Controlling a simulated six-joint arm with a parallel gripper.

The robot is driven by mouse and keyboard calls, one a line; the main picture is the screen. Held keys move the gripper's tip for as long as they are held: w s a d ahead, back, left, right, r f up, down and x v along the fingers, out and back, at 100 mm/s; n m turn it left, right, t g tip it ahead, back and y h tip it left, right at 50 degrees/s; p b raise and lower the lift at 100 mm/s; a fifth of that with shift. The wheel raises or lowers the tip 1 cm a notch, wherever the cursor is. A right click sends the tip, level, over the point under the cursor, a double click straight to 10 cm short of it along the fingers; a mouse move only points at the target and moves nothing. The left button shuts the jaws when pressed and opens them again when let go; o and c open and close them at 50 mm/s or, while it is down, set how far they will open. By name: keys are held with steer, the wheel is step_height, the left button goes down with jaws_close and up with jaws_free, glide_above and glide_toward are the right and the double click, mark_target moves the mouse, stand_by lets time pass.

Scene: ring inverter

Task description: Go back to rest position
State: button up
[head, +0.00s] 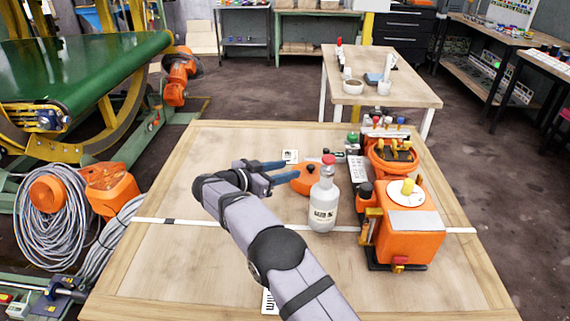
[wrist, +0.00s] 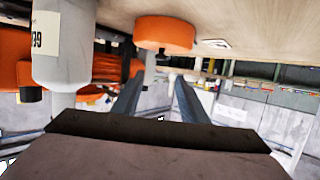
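My gripper (head: 290,170) is open, its two blue-grey fingers apart over the left-middle of the wooden table (head: 180,265). It points right, toward an orange round piece (head: 303,182) with a dark knob, beside the bottle. In the wrist view, which looks upside down, the gripper (wrist: 158,80) shows nothing held between its fingers. The orange piece (wrist: 165,33) appears ahead of the fingertips, apart from them. My arm reaches in from the bottom of the head view and hides part of the table.
A grey bottle with a red cap (head: 323,205) stands upright right of the gripper. An orange machine (head: 410,235) and an orange holder with tools (head: 393,157) stand farther right. A white line (head: 180,222) crosses the table. The table's left side is clear.

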steer(key=w+d+r+n+t+y+p, duration=0.2)
steer(key=d+r+y+p, duration=0.15)
steer(key=r, duration=0.35)
steer(key=w+d+r+n+t+y+p, duration=0.1)
steer(key=w+d+r+n+y+p, duration=0.2)
steer(key=r+p, duration=0.3)
steer(key=w+d+r+n+t+y+p, duration=0.2)
steer(key=d+r+y+p, duration=0.1)
steer(key=r, duration=0.5)
steer(key=s+d+f+n+g+p, duration=0.1)
steer(key=s+d+f+g+p, duration=0.15)
steer(key=s, duration=0.45)
steer(key=s+d+f+n+g+y+p, duration=0.1)
steer(key=s+d+g+p, duration=0.2)
steer(key=s, duration=0.4)
steer(key=s+d+f+g+p, duration=0.1)
steer(key=s+d+f+g, duration=0.2)
steer(key=s, duration=0.4)
steer(key=s+f+g+p, duration=0.2)
steer(key=s+g, duration=0.5)
steer(key=s, duration=1.9)
steer(key=shift+s+d+f+p, duration=0.2)
steer(key=shift+s+d+p, duration=0.1)
steer(key=shift+p, duration=0.3)
